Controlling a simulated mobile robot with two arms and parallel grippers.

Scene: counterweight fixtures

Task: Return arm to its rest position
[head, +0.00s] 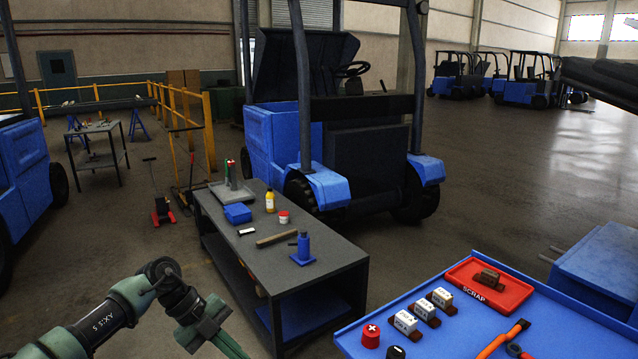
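My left arm (105,318) comes in from the lower left, with green and dark links, and bends at a dark wrist joint. My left gripper (232,348) points down and to the right at the bottom edge, in front of the grey workbench (325,268). Its fingertips are cut off by the frame edge, so I cannot tell whether it is open or shut. No held object shows. My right gripper is not in view. A dark shape (605,80) enters at the upper right edge; I cannot tell what it is.
The workbench holds a blue box (237,213), yellow bottle (270,201) and blue jack-like tool (303,248). A blue table (440,345) at lower right holds a red SCRAP tray (462,272), labelled blocks (405,322) and an orange-handled tool (500,340). A blue forklift (350,150) stands behind.

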